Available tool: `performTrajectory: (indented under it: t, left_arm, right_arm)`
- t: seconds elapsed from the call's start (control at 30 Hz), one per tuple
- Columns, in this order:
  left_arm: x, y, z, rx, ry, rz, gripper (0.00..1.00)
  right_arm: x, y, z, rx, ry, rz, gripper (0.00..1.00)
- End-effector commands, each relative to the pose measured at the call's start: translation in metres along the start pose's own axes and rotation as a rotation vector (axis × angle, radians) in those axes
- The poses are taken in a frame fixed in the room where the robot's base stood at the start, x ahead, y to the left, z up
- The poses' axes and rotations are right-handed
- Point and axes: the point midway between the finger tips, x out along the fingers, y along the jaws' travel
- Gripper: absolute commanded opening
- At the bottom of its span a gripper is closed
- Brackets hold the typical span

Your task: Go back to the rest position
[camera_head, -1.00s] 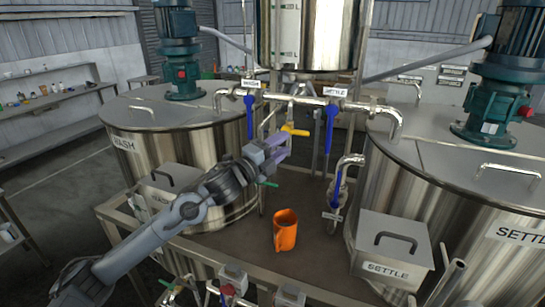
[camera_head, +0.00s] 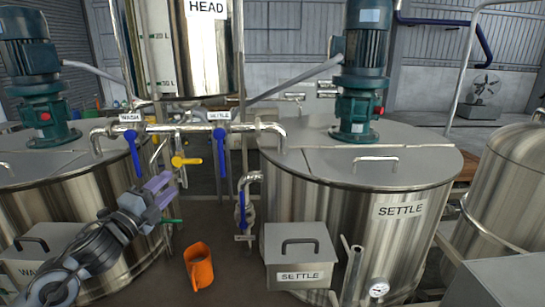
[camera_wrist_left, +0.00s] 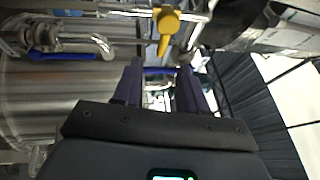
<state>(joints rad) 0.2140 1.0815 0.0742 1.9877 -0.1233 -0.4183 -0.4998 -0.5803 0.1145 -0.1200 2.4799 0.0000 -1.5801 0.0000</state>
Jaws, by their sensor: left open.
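My left gripper (camera_head: 163,190) has purple fingers and is open and empty. In the head view it hangs in front of the pipework, just below and left of the yellow valve handle (camera_head: 186,161). In the left wrist view, the two fingers (camera_wrist_left: 160,88) stand apart. The yellow handle (camera_wrist_left: 166,28) shows beyond them, with no contact that I can make out. My right gripper is not in view.
Blue valve levers (camera_head: 221,150) hang from the pipes. The settle tank (camera_head: 350,205) stands right, with a lidded settle box (camera_head: 300,258) in front. The wash tank (camera_head: 40,185) is left.

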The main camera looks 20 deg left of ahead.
Motion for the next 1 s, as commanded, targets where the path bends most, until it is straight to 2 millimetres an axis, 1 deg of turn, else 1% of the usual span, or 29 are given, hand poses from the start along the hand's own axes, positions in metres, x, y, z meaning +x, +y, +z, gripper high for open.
performTrajectory:
  t: [0.07,0.17,0.27,0.3,0.33,0.37,0.4,0.47,0.5,0.57,0.6,0.63,0.67,0.7,0.77,0.8,0.87,0.9,1.0]
  left_arm:
    - [-0.002,0.017,-0.002,-0.009,0.002,0.027,0.42]
    - [-0.007,0.053,-0.009,-0.048,0.006,0.078,0.42]
    - [-0.020,0.105,-0.025,-0.114,0.017,0.149,0.42]
    - [-0.028,0.128,-0.036,-0.149,0.025,0.181,0.42]
    - [-0.035,0.146,-0.046,-0.179,0.032,0.205,0.42]
    - [-0.044,0.164,-0.057,-0.210,0.038,0.230,0.42]
    - [-0.057,0.187,-0.072,-0.255,0.041,0.267,0.42]
    - [-0.078,0.221,-0.093,-0.326,0.031,0.329,0.42]
    - [-0.095,0.242,-0.108,-0.378,0.017,0.373,0.42]
    - [-0.122,0.272,-0.130,-0.463,-0.014,0.446,0.42]
    - [-0.141,0.290,-0.145,-0.522,-0.043,0.498,0.42]
    - [-0.156,0.302,-0.156,-0.569,-0.069,0.539,0.42]
    - [-0.172,0.313,-0.167,-0.616,-0.097,0.580,0.42]
    - [-0.192,0.326,-0.180,-0.678,-0.140,0.636,0.42]
    - [-0.222,0.340,-0.199,-0.770,-0.210,0.716,0.42]
    - [-0.242,0.347,-0.210,-0.827,-0.260,0.770,0.42]
    - [-0.269,0.354,-0.225,-0.911,-0.340,0.847,0.42]
    - [-0.287,0.357,-0.235,-0.965,-0.398,0.899,0.42]
    - [-0.324,0.356,-0.253,-1.084,-0.544,1.011,0.42]
  right_arm:
    - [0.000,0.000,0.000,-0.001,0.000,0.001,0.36]
    - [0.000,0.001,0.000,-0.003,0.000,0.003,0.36]
    - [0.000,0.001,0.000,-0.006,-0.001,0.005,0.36]
    - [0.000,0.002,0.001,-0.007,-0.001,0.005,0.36]
    - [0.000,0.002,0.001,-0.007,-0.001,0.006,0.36]
    - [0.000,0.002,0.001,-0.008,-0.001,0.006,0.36]
    - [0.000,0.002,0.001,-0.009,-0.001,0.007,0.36]
    - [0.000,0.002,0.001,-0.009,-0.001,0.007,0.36]
    - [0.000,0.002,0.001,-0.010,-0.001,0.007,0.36]
    - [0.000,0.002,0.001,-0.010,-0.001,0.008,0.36]
    - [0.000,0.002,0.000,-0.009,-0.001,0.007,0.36]
    - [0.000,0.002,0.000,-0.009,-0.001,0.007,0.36]
    - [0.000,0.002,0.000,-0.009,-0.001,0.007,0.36]
    - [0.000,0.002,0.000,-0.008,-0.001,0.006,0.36]
    - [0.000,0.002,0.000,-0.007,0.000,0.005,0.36]
    - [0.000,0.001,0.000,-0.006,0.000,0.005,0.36]
    - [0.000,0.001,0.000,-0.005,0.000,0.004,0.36]
    - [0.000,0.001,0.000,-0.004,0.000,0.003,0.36]
    - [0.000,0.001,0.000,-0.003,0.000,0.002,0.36]
